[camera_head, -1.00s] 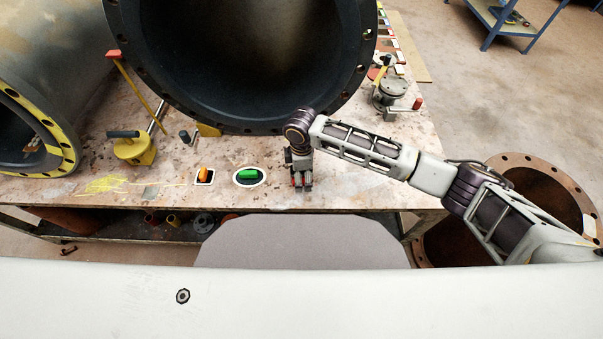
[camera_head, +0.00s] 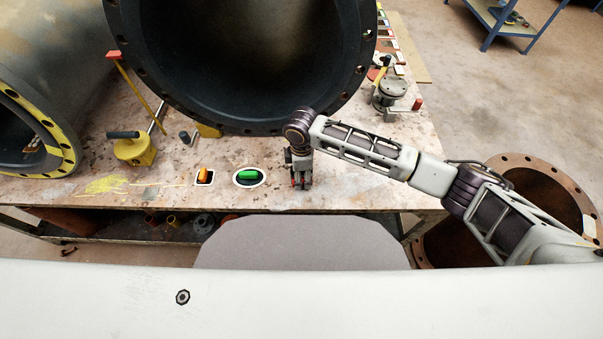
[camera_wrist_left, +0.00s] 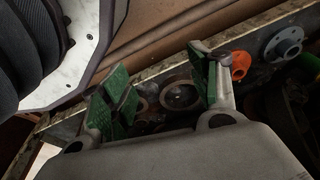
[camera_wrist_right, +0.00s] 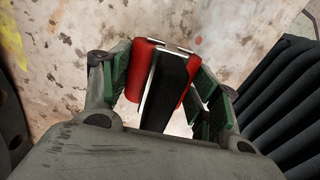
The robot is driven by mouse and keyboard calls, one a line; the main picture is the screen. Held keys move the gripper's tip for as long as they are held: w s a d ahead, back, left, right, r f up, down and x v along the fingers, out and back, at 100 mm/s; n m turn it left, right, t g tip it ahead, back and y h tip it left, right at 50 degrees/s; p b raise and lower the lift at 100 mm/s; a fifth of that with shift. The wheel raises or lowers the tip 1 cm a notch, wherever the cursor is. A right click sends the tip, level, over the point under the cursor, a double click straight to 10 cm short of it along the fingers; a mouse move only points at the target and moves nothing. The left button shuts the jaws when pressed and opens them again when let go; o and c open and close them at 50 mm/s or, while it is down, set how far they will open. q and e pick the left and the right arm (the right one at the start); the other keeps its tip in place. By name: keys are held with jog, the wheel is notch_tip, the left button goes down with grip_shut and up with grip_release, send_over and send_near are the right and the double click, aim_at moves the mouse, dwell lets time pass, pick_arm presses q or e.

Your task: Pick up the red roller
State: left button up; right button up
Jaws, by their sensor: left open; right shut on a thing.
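My right gripper (camera_head: 301,184) points down over the front part of the table, right of the green object. In the right wrist view, its green-padded fingers (camera_wrist_right: 160,92) are closed on the red roller (camera_wrist_right: 148,52), which has a black middle and a pale metal edge. The roller is mostly hidden by the gripper in the head view; I cannot tell if it still touches the table. My left gripper (camera_wrist_left: 165,98) is open and empty in the left wrist view. It is not visible in the head view.
A green object (camera_head: 249,175) and an orange one (camera_head: 203,174) lie on white-edged markings on the worn table (camera_head: 360,190). A large black-lined pipe (camera_head: 235,60) stands behind. A yellow tool (camera_head: 134,150) is at left. A grey flange (camera_wrist_left: 284,43) and other parts show below.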

jog(key=shift+r, duration=0.1)
jog(key=shift+r, duration=0.85)
pick_arm(q)
jog(key=shift+s+a+f+p, duration=0.35)
jog(key=shift+s+a+f, duration=0.1)
jog(key=shift+f, duration=0.3)
jog(key=shift+s+a+f+p, duration=0.3)
jog(key=shift+s+a+f, duration=0.15)
jog(key=shift+f, duration=0.25)
jog(key=shift+s+a+f+p, duration=0.35)
jog(key=shift+s+f, duration=0.1)
jog(key=shift+f, duration=0.3)
pick_arm(e)
jog(key=shift+r, duration=4.1)
jog(key=o, duration=0.7)
jog(key=c, duration=0.4)
jog(key=shift+o, duration=0.2)
jog(key=shift+m, duration=0.4)
